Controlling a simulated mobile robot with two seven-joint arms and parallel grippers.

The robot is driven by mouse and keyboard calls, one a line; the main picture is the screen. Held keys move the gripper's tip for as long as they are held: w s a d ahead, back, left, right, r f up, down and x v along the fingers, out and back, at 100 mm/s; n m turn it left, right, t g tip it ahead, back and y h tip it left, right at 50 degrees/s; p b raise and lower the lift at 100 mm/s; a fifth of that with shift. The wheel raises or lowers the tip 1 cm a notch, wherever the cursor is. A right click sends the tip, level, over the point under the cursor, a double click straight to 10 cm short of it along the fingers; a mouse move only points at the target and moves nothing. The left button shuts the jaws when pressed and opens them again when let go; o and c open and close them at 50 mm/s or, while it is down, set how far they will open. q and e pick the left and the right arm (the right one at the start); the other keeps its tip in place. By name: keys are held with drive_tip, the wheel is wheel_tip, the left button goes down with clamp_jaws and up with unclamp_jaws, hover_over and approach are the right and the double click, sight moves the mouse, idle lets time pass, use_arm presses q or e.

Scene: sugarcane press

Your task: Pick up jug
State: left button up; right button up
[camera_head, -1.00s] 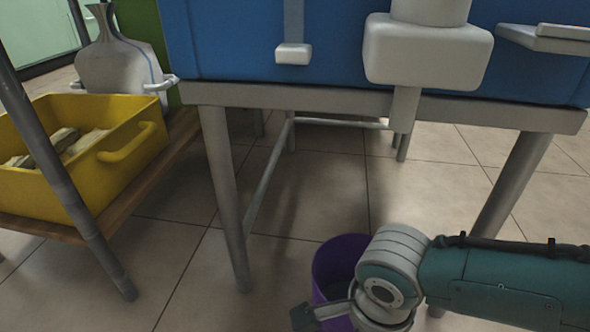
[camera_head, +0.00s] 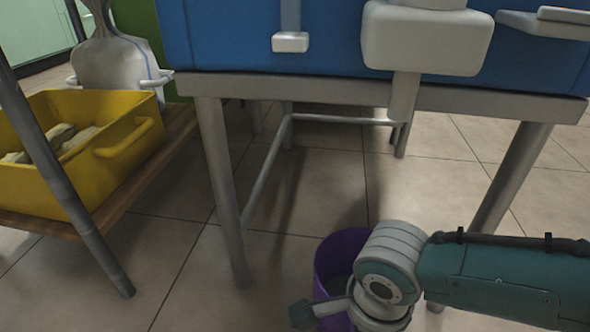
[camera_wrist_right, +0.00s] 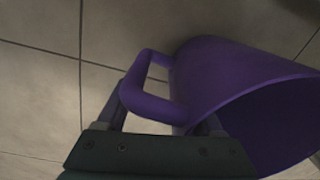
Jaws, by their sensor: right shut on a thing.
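The purple jug (camera_head: 326,262) is at the bottom centre of the head view, in front of the table and partly hidden by my right arm. In the right wrist view the jug (camera_wrist_right: 212,78) appears tilted, with its open mouth toward the lower right. Its loop handle (camera_wrist_right: 150,103) lies between the two fingers of my right gripper (camera_wrist_right: 165,118), which is shut on it. In the head view the right gripper (camera_head: 325,312) is at the bottom edge, beside the jug, and mostly cut off. I cannot tell whether the jug touches the floor. My left gripper is out of view.
A table (camera_head: 240,88) with metal legs carries a blue machine (camera_head: 230,35) above. At left, a yellow crate (camera_head: 60,180) and a whitish container (camera_head: 112,62) stand on a wooden shelf (camera_head: 125,200). Tiled floor (camera_head: 300,190) is clear under the table.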

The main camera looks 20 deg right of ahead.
drive_tip(key=shift+w+d, duration=0.1)
drive_tip(key=shift+w, duration=0.1)
clamp_jaws()
drive_tip(key=shift+s, duration=0.15)
drive_tip(key=shift+d, duration=0.1)
